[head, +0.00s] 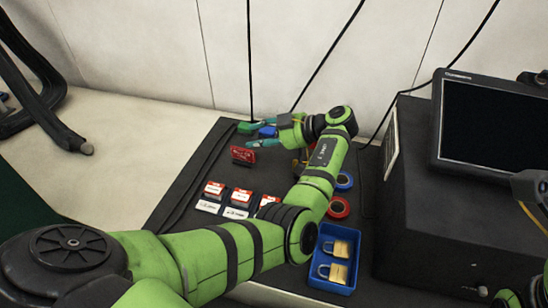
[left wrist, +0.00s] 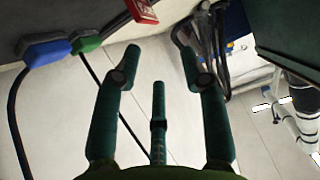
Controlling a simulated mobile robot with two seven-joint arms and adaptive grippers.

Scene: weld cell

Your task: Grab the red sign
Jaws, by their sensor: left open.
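The red sign (head: 243,155) is a small red plate with pale lettering, standing on the dark bench top near its back left. Its corner also shows at the top edge of the left wrist view (left wrist: 143,9); the rest is cut off there. My left gripper (head: 260,133) is open and empty, beside and just behind the sign in the head view. In the left wrist view its spread teal fingers (left wrist: 158,58) have nothing between them, and the sign lies beyond the left finger. I do not see my right gripper.
A green connector (head: 245,128) and a blue connector (head: 267,131) with cables lie close to the gripper. Red-and-white padlock boxes (head: 238,198) stand nearer. A blue tray (head: 313,282) holds brass padlocks. A dark cabinet (head: 430,240) and monitor (head: 497,120) stand at right.

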